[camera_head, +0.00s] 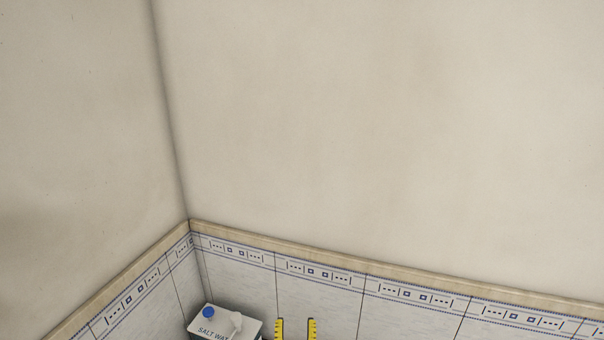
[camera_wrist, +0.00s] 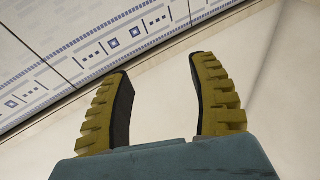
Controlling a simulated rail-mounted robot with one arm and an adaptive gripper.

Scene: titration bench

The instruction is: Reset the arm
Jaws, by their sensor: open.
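My gripper (camera_head: 295,325) shows at the bottom edge of the head view as two upright yellow fingertips with a gap between them. In the wrist view my gripper (camera_wrist: 160,75) has two yellow ridged fingers with dark inner pads, spread apart and holding nothing. Behind them are only the tiled wall and the plain wall. The rest of my arm is outside the head view.
A white container (camera_head: 222,326) with a blue cap and the letters "SALT WA" stands in the corner, left of my gripper. The tiled wall (camera_head: 320,292) with a beige ledge runs behind. The upper wall (camera_head: 390,120) is bare. No bench surface shows.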

